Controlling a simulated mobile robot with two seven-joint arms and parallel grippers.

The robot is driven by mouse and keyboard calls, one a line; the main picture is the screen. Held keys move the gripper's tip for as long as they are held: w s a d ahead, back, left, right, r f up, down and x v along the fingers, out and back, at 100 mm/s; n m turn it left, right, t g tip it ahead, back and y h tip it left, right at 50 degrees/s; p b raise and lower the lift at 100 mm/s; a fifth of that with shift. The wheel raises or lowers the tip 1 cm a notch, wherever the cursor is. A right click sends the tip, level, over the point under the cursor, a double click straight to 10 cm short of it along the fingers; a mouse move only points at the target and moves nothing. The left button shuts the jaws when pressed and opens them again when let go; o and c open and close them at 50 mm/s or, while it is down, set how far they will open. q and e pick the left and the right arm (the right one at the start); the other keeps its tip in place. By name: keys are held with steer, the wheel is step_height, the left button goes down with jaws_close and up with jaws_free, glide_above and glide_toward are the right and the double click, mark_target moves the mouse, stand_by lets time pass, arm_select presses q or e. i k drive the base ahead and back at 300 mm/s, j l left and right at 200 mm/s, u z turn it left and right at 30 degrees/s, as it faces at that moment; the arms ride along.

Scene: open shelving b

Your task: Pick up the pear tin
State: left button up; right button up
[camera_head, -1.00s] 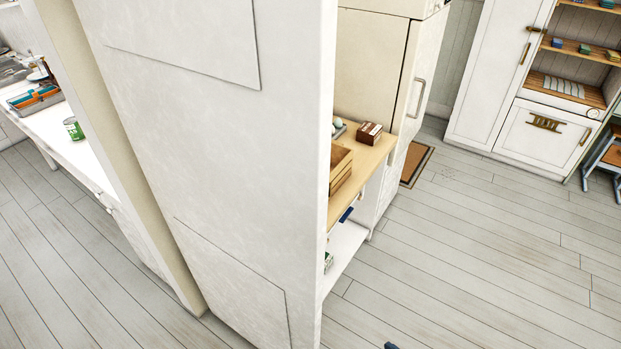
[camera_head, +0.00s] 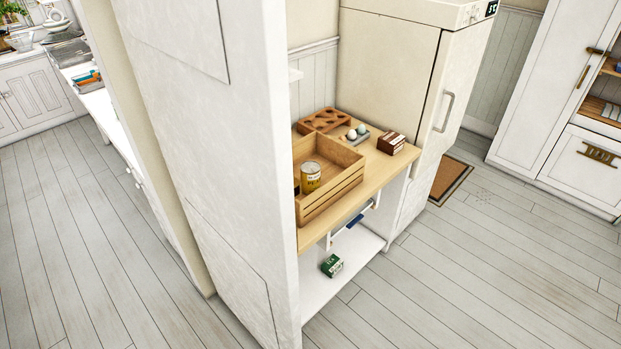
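A yellow tin (camera_head: 310,177) stands upright inside a wooden crate (camera_head: 339,196) on the wooden shelf top, beyond the white partition. Its label is too small to read, so I cannot tell for sure that it is the pear tin. Part of the crate's left side is hidden by the partition. Neither of my grippers shows in the head view.
A white partition (camera_head: 215,150) stands close in front. On the wooden shelf top (camera_head: 373,176) are a brown holed block (camera_head: 324,121), a tray with eggs (camera_head: 356,134) and a brown box (camera_head: 391,143). A green box (camera_head: 332,266) sits on the lower shelf. Floor (camera_head: 470,280) at right is clear.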

mark_target(309, 169)
steer(key=l+u, duration=0.1)
steer(key=u, duration=0.7)
steer(key=i+l+u, duration=0.15)
steer(key=l+u, duration=0.9)
steer(key=l, duration=0.45)
steer(key=k+l+u, duration=0.15)
steer(key=l, duration=0.45)
